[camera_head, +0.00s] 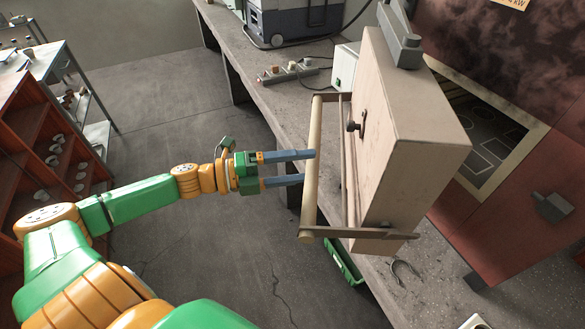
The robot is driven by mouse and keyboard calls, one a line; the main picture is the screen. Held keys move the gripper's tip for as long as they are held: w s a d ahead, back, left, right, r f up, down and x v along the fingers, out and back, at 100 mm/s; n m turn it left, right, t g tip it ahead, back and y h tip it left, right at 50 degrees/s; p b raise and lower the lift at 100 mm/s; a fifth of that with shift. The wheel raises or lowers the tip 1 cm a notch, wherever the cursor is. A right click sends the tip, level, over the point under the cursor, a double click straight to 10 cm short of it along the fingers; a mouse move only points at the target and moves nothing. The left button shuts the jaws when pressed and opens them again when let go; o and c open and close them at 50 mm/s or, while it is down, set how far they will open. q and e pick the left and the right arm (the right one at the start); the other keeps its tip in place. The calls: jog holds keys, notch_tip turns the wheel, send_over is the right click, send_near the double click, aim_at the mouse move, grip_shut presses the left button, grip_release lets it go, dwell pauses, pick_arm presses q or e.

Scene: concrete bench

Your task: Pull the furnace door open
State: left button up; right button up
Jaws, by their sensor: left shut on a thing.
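The furnace door (408,150) is a thick pale block that stands swung out from the red-brown furnace (510,225), and the dark furnace opening (485,130) shows to its right. A long pale handle bar (311,205) is held off the door's face by brown brackets. My left gripper (308,167) reaches in from the left and is shut on the handle bar near its middle. The upper finger overlaps the bar and the lower fingertip meets its left edge. My right gripper is not in view.
The concrete bench (272,105) runs below the door. A power strip (290,73), a grey-blue machine (295,20) and a small white box (344,67) are at the back. A red shelf (30,140) stands at far left. The floor between is open.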

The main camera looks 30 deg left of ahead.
pick_arm(q)
jog(key=shift+v, duration=0.95)
jog(key=shift+r, duration=0.1)
jog(key=s+a+r+p, duration=0.1)
jog(key=s+a+p, duration=0.3)
jog(key=s+p, duration=0.2)
jog(key=shift+s+a+p, duration=0.4)
jog(key=shift+p, duration=0.85)
jog(key=shift+r, duration=0.1)
